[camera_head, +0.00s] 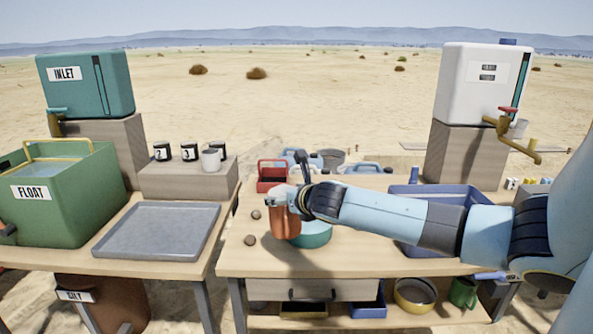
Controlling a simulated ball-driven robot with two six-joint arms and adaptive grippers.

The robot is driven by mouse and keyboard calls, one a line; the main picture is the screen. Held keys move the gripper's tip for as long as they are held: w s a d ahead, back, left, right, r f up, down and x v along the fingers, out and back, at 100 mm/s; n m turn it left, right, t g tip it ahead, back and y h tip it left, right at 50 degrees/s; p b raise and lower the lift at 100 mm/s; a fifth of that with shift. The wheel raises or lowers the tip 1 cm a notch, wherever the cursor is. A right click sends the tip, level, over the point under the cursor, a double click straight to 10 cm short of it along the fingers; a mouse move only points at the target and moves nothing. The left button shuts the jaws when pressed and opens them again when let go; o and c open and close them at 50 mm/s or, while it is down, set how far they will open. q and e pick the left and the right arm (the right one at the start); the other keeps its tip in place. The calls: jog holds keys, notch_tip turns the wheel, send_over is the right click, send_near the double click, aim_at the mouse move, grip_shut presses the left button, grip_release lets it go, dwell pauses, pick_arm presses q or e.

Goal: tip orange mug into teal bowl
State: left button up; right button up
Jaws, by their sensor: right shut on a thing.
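An orange mug (284,218) is held upright in my right gripper (287,200), over the right-hand table. The gripper is shut on it, and the fingers partly cover the mug's upper part. The teal bowl (316,236) stands on the table just right of and partly behind the mug. My right arm and the mug hide part of the bowl. I cannot tell whether the mug touches the bowl. My left gripper does not show.
Two small brown lumps (250,240) lie left of the mug. A red caddy (272,176) and a blue crate (405,192) stand behind and to the right. A grey tray (157,231) lies on the left table, separated by a gap. The table's front left is clear.

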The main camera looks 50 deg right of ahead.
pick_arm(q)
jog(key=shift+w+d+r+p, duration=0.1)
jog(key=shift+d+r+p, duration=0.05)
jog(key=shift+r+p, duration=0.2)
pick_arm(e)
jog(key=w+d+r+m, duration=0.1)
jog(key=d+r, duration=0.2)
jog(key=d, duration=0.4)
jog(key=shift+w+d+r+h, duration=0.2)
jog(key=shift+r+h, duration=0.1)
jog(key=shift+h, duration=0.1)
